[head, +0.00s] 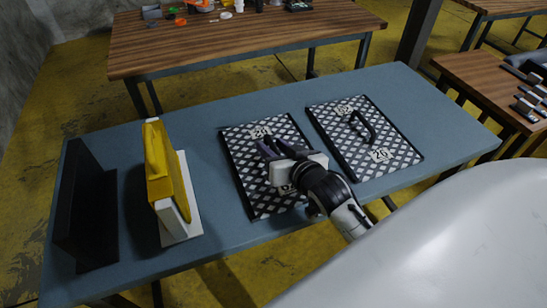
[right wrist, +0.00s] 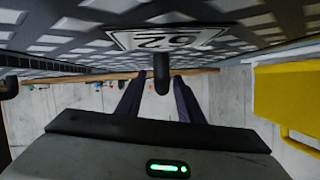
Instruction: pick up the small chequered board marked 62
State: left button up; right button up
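Two chequered boards with black side edges lie on the blue-grey table. My right gripper (head: 275,150) is over the left board (head: 246,180), its purple fingers apart. In the right wrist view the fingers (right wrist: 160,98) stand on either side of a black bar-like handle (right wrist: 162,72) of that board, with gaps visible at both sides. A label (right wrist: 165,38) there appears upside down and seems to read 62. In the head view my gripper partly hides the left board's labels and handle. My left gripper is out of view.
The table's right end is clear. A wooden table (head: 230,50) with small items stands behind.

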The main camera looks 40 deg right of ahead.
jog(key=shift+c, duration=0.3)
grip_shut()
jog(key=shift+r, duration=0.15)
